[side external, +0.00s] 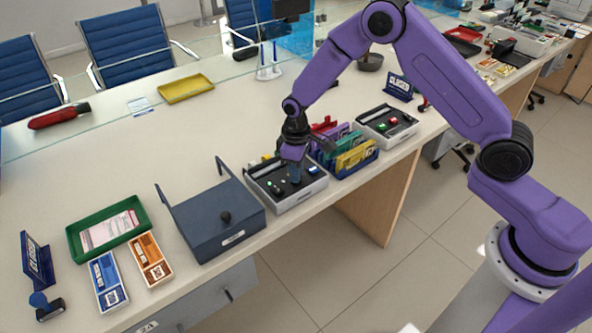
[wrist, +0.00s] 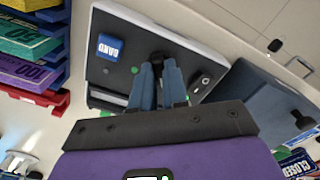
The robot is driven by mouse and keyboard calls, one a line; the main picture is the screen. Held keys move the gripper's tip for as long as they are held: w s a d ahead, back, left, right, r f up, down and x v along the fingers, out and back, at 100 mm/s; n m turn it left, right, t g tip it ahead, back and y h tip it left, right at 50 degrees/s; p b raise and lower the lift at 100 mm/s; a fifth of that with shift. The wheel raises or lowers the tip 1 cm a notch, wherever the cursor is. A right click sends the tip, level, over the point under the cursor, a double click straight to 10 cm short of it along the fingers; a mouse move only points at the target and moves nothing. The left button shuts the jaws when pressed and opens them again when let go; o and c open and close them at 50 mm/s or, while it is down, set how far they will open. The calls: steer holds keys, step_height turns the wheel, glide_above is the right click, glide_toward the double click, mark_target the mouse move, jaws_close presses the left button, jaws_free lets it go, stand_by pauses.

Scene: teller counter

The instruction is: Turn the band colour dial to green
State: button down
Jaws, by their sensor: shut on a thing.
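The banding machine (side external: 302,197) is a low grey box with a dark top panel, near the counter's front edge. In the wrist view the machine (wrist: 97,63) shows a blue piece with white lettering (wrist: 110,47), small green spots and a dark switch (wrist: 206,80). My gripper (side external: 295,181) points down over the panel. In the wrist view my gripper (wrist: 158,66) is shut on a small black knob, the band colour dial (wrist: 156,56). The fingers cover much of the dial, so I cannot tell which colour it points to. In the side view the dial is hidden.
A dark blue-grey box (side external: 215,218) with raised arms stands left of the machine. A rack of coloured bundles (side external: 355,158) stands close on its right, then a second grey device (side external: 388,125). A green tray (side external: 108,228) lies at the left. The counter behind is mostly clear.

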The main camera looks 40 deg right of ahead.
steer(key=m, duration=0.4)
steer(key=shift+m, duration=0.3)
steer(key=m, duration=0.3)
steer(key=shift+m, duration=0.4)
steer(key=m, duration=0.4)
steer(key=shift+m, duration=2.2)
steer(key=c, duration=1.1)
jaws_free()
steer(key=shift+c, duration=0.2)
steer(key=shift+r, duration=0.1)
step_height(320, 180, up, 17)
steer(key=shift+r, duration=0.2)
